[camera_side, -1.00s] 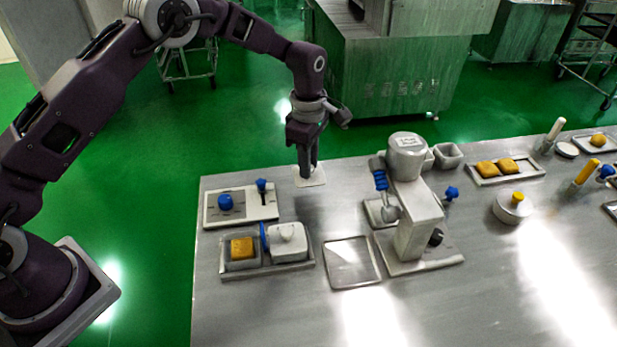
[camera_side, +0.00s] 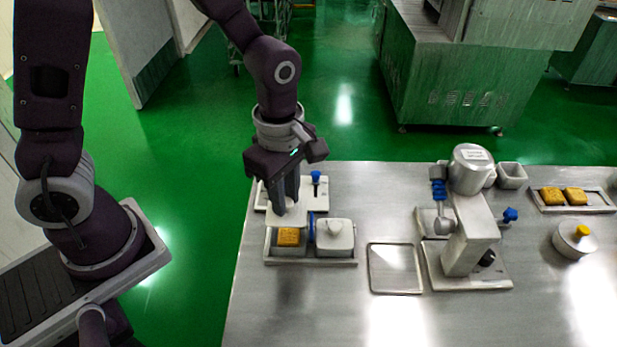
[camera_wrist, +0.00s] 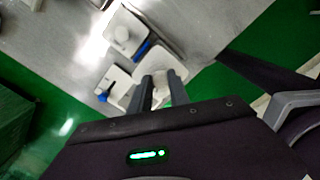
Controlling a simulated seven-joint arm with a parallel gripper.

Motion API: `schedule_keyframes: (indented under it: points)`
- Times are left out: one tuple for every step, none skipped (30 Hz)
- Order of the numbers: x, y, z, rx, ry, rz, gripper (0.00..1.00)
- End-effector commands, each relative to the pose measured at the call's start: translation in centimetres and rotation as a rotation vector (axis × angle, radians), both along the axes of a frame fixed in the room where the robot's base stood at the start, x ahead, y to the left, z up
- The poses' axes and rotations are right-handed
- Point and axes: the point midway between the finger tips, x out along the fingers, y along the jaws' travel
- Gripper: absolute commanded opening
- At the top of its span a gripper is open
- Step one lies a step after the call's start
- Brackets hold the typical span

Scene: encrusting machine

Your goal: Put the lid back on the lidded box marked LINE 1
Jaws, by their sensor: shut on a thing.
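My gripper (camera_side: 288,203) is shut on a pale lid (camera_side: 291,218), held over the left box of a grey tray (camera_side: 312,262). That box (camera_side: 274,242) is open, with an orange-yellow block (camera_side: 288,237) showing inside. The lid hides its back part, and I cannot tell whether the lid touches it. In the wrist view my fingers (camera_wrist: 160,77) hide much of the held lid. No LINE 1 marking is readable.
A blue upright piece (camera_side: 312,228) stands between the boxes. Behind them is a pale panel (camera_side: 322,200) with a blue-topped lever (camera_side: 316,178). An empty shallow tray (camera_side: 395,268) and a grey machine (camera_side: 468,230) stand to the right. The table front is clear.

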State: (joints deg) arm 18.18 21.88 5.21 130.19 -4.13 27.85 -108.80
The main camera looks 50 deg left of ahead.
Motion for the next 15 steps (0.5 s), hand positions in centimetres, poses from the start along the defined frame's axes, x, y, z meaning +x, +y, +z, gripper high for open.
schedule_keyframes:
  points:
    - [-0.1,0.0,-0.5,0.001,0.004,0.001,0.00]
    - [-0.1,0.0,-0.9,0.001,0.004,0.001,0.00]
    - [-0.1,0.1,-1.4,0.001,0.006,0.001,0.00]
    - [-0.1,0.0,-1.8,0.001,0.006,0.001,0.00]
    - [-0.1,0.0,-2.2,0.001,0.006,0.001,0.00]
    - [-0.1,0.0,-2.7,0.001,0.006,0.001,0.00]
    - [0.0,0.0,-3.1,0.001,0.006,0.000,0.00]
    - [-0.1,0.0,-3.5,0.001,0.006,0.000,0.00]
    - [-0.1,0.0,-3.9,0.000,0.006,0.000,0.00]
    - [-0.1,0.0,-4.3,0.001,0.007,0.000,0.00]
    - [-0.1,0.0,-4.5,0.000,0.006,0.000,0.00]
    - [-0.1,0.0,-4.9,0.000,0.006,0.000,0.00]
    - [-0.1,0.0,-5.1,0.000,0.006,0.000,0.00]
    - [0.0,0.0,-5.3,0.000,0.005,0.000,0.00]
    - [0.0,0.0,-5.5,0.000,0.004,0.000,0.00]
